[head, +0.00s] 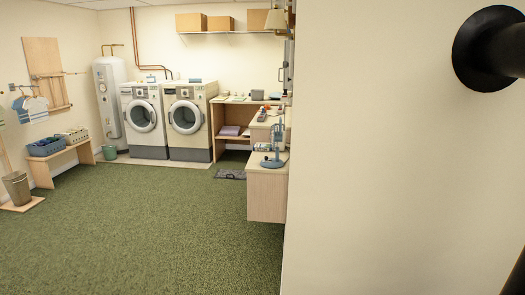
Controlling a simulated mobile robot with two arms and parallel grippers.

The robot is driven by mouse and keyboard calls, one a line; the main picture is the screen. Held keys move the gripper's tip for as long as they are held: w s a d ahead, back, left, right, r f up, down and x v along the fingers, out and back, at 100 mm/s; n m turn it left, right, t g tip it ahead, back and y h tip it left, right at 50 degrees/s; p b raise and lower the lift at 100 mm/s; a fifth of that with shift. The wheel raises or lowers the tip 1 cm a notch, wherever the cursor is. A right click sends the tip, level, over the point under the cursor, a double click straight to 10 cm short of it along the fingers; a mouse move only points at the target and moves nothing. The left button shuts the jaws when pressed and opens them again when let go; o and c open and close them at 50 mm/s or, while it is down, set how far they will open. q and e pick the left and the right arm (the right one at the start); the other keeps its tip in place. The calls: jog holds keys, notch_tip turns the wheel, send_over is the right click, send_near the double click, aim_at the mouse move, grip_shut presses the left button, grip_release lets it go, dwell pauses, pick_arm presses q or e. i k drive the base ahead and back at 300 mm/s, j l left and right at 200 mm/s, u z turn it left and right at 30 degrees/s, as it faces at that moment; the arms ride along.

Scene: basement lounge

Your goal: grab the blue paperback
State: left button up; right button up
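I cannot make out a blue paperback in the head view. A flat lilac stack (229,130) lies on the low shelf of a wooden unit beside the dryers; it is too small to tell whether it is cloth or books. Neither of my grippers can be seen.
A wall (400,150) fills the right side, close to me. Left of it are a wooden cabinet (266,196) with a blue stand (275,150), and two front-loading machines (187,118). A bench (70,157) holds baskets at left. The green carpet (150,230) is open.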

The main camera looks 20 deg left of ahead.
aim_at(256, 147)
jog(key=u, duration=0.65)
jog(key=i+j+u, duration=0.3)
jog(key=i, duration=0.35)
jog(key=i+l+u, duration=0.1)
jog(key=i+u, duration=0.2)
jog(key=i, duration=5.85)
jog(key=i+j+z, duration=0.1)
jog(key=i+z, duration=0.3)
jog(key=i+j+z, duration=0.25)
jog(key=i+z, duration=0.15)
jog(key=i+j+z, duration=0.45)
jog(key=l+z, duration=0.1)
jog(key=z, duration=2.6)
